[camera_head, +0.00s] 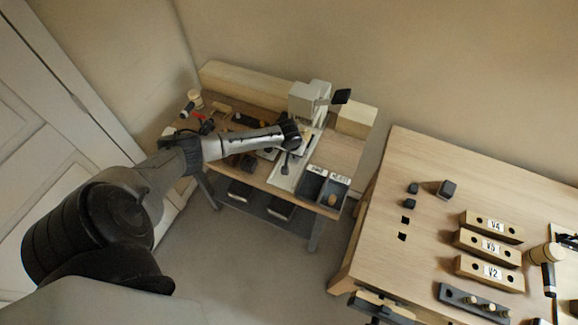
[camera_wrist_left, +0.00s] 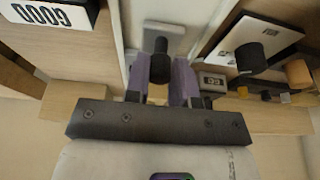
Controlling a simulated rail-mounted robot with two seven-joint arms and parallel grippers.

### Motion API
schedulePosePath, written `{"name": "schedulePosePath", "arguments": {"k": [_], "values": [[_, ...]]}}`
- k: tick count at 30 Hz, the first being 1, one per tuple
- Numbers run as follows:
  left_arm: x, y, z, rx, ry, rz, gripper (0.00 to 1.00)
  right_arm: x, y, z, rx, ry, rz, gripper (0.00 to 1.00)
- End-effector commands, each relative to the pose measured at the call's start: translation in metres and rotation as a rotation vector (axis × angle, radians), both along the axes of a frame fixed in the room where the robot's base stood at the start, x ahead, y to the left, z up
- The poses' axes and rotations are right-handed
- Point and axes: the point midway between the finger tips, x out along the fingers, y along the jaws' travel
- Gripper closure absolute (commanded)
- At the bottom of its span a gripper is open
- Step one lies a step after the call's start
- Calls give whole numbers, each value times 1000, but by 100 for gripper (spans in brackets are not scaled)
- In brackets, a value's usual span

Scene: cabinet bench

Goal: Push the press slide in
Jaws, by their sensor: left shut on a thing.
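The press (camera_head: 308,98) is a pale grey block with a black handle (camera_head: 342,97), standing at the back of the small bench. A pale slide plate (camera_head: 281,181) lies in front of it, and its rail (camera_wrist_left: 150,12) runs away from me in the left wrist view. My left gripper (camera_head: 285,168) reaches down over this plate. In the left wrist view my left gripper (camera_wrist_left: 165,82) is shut on a black knob (camera_wrist_left: 161,62), with a finger on each side. The knob's base and the press end of the slide are not clear. My right gripper is out of view.
Two dark bins (camera_head: 312,182) stand right of the plate; one label (camera_wrist_left: 52,13) reads GOOD. A wooden beam (camera_head: 245,86) runs along the back. Small tools (camera_head: 191,112) lie at the left. A larger bench (camera_head: 420,160) stands at the right across a gap.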

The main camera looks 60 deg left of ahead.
Motion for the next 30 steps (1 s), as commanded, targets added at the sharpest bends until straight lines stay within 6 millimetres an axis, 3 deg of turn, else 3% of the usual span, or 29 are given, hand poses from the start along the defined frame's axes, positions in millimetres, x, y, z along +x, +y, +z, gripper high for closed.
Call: {"name": "schedulePosePath", "arguments": {"k": [30], "values": [[20, 14, 2, 74, -107, 2, 90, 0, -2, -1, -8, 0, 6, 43]]}}
